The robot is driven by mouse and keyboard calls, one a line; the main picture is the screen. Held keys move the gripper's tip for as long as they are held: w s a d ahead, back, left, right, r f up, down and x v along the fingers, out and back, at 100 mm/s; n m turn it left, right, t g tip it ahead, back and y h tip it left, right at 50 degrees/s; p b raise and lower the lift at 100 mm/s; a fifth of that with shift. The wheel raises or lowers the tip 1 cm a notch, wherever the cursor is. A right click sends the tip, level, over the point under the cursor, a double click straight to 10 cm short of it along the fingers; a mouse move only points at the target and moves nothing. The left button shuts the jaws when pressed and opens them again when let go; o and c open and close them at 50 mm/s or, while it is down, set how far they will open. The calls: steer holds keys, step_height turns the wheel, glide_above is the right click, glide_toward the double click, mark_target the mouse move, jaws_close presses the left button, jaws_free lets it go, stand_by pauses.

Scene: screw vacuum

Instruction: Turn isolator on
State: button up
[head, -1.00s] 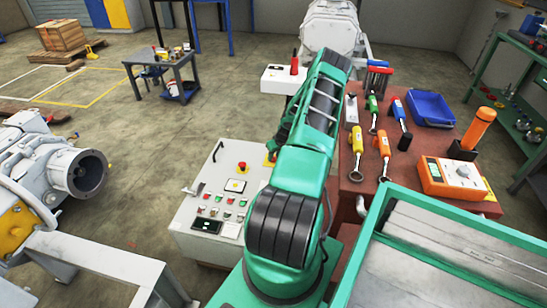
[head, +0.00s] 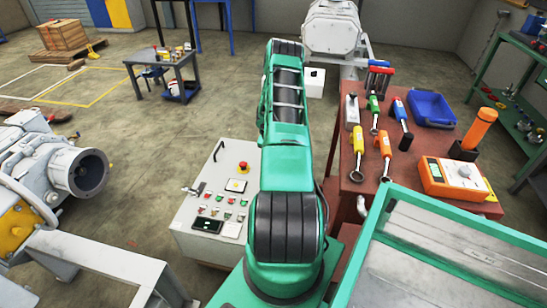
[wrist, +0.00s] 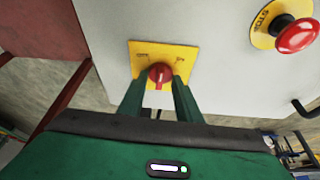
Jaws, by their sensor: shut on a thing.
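The isolator is a red rotary knob (wrist: 160,73) on a yellow square plate (wrist: 136,50), fixed to the pale face of the control box, in the wrist view. Small labels at the plate's upper corners are too small to read. My gripper (wrist: 160,83) has its two green fingers on either side of the knob and is shut on it. The fingers hide the knob's lower sides, and I cannot tell its exact switch position. In the head view my arm hides the isolator and gripper; the control box (head: 181,228) shows to the left of the arm.
A red emergency stop button (wrist: 297,36) on a yellow ring stands right of the isolator. A black handle (wrist: 306,107) is below it. In the head view, a brown table (head: 350,187) with tools stands right of my arm. Open floor (head: 120,140) lies left of the control box.

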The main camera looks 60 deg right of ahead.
steer(key=m, duration=0.1)
steer(key=m+g, duration=0.1)
steer(key=m, duration=0.2)
steer(key=shift+w+g, duration=0.25)
steer(key=shift+g, duration=0.05)
steer(key=shift+w+m+g, duration=0.15)
steer(key=shift+m+g, duration=0.55)
steer(key=shift+m, duration=1.4)
steer(key=shift+w, duration=0.1)
steer(key=o, duration=1)
steer(key=v, duration=1)
steer(key=shift+w+r, duration=0.1)
steer(key=shift+r, duration=0.25)
